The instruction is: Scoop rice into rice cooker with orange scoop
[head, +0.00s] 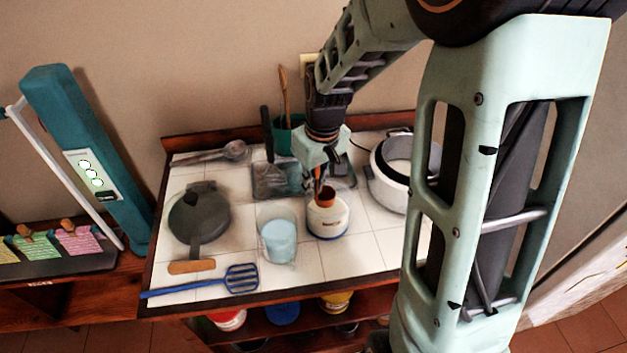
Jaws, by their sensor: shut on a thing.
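The orange scoop (326,197) is at the mouth of a white round tub (327,222) in the middle of the tiled counter. My gripper (318,175) points down just above the tub, shut on the scoop's handle. The lower part of the scoop is hidden inside the tub, and I cannot see the rice or whether the scoop holds any. The white rice cooker (390,190) stands to the right of the tub with its top open. My arm hides part of its right side, and its inside is hard to make out.
A clear container with light blue contents (279,240) stands left of the tub. A dark lidded pan (200,215), a blue slotted spatula (215,283) and a ladle (225,153) lie further left. A grey tray (273,180) and a green utensil holder (285,138) are behind.

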